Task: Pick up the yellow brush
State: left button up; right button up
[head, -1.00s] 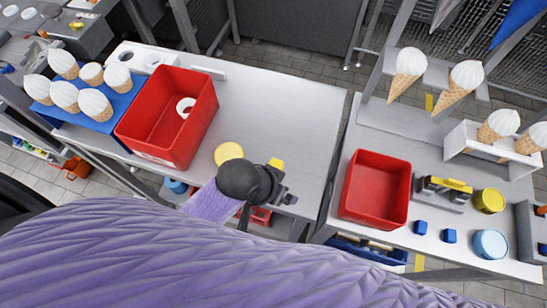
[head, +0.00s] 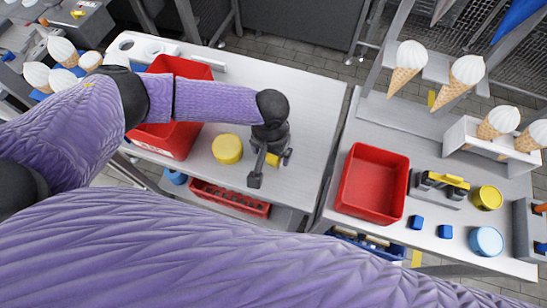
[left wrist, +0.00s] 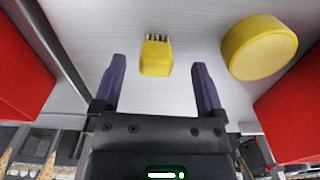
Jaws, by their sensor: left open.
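The yellow brush (left wrist: 156,56) lies on the table in the left wrist view, its pale bristles toward the top of that picture. In the head view a small part of the yellow brush (head: 272,159) shows beside my left gripper (head: 264,170), which hides the rest. In the left wrist view the fingers of my left gripper (left wrist: 159,80) are apart, with the brush between and just beyond the tips. Nothing is held. My right gripper is not in view.
A yellow round tub (head: 227,149) stands close to the brush. A red bin (head: 164,143) is at the left, partly behind my left arm. Another red bin (head: 374,188) is on the right table, across a gap. The white table (head: 315,115) is clear behind the brush.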

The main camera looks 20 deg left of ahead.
aim_at(272, 157)
pick_arm(q)
notch_tip(272, 157, down, 4)
jog(key=shift+d+r+b, duration=0.1)
jog(key=shift+d+b, duration=0.05)
jog(key=shift+b, duration=0.4)
grip_shut()
notch_tip(272, 157, up, 9)
jog(key=p, duration=0.3)
jog(key=shift+r, duration=0.15)
jog(key=shift+r+p, duration=0.3)
jog(key=shift+r, duration=0.1)
